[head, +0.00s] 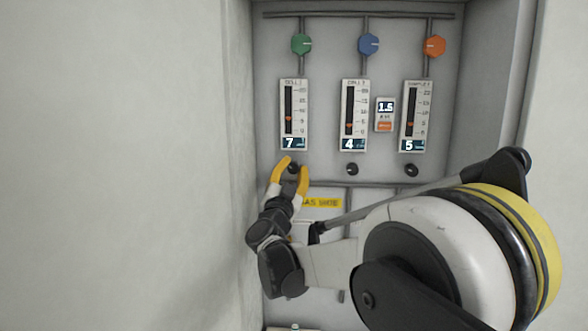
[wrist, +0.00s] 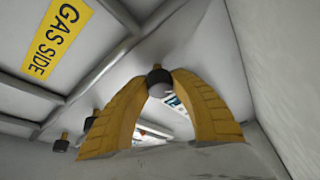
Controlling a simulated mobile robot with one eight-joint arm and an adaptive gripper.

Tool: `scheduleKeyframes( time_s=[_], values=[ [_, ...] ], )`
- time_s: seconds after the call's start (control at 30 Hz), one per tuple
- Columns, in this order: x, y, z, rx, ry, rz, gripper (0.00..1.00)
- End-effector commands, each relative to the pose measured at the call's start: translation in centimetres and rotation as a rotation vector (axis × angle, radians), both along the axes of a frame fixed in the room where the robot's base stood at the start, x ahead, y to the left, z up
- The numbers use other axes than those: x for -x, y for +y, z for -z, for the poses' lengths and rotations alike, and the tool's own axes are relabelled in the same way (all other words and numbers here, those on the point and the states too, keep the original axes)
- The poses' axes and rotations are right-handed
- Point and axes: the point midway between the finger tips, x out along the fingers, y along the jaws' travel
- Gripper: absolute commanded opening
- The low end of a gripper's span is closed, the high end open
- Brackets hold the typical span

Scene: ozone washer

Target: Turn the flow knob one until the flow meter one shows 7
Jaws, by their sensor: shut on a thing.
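Flow meter one (head: 293,115) is the leftmost of three upright white gauges on the panel in the head view. Its digital display (head: 293,143) reads 7. The black flow knob one (head: 292,168) sits just below it. My gripper (head: 290,165) has its yellow fingers on both sides of this knob. In the wrist view, the fingertips of my gripper (wrist: 159,76) are shut on the dark knob (wrist: 158,82), which is partly covered by them.
The middle meter (head: 354,115) shows 4 and the right meter (head: 416,116) shows 5, each with a black knob below. A small display (head: 385,107) reads 1.5. Green (head: 302,44), blue (head: 369,44) and orange (head: 433,46) knobs are above. A wall (head: 130,160) stands close on the left.

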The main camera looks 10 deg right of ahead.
Motion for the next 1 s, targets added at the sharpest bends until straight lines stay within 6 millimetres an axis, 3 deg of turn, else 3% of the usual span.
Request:
scheduleKeyframes(
  time_s=[0.1, 0.13, 0.2, 0.57, 1.0],
  values=[
    [0.0, 0.0, -0.1, 0.003, -0.001, 0.0, 0.0],
    [0.0, 0.0, -0.1, 0.003, -0.001, 0.0, 0.37],
    [0.0, 0.0, -0.1, 0.002, 0.0, 0.0, 0.51],
    [0.5, 0.3, 0.2, 0.002, 0.0, -0.001, 0.51],
    [7.8, 4.1, 3.4, 0.0, 0.0, -0.003, 0.51]
  ],
)
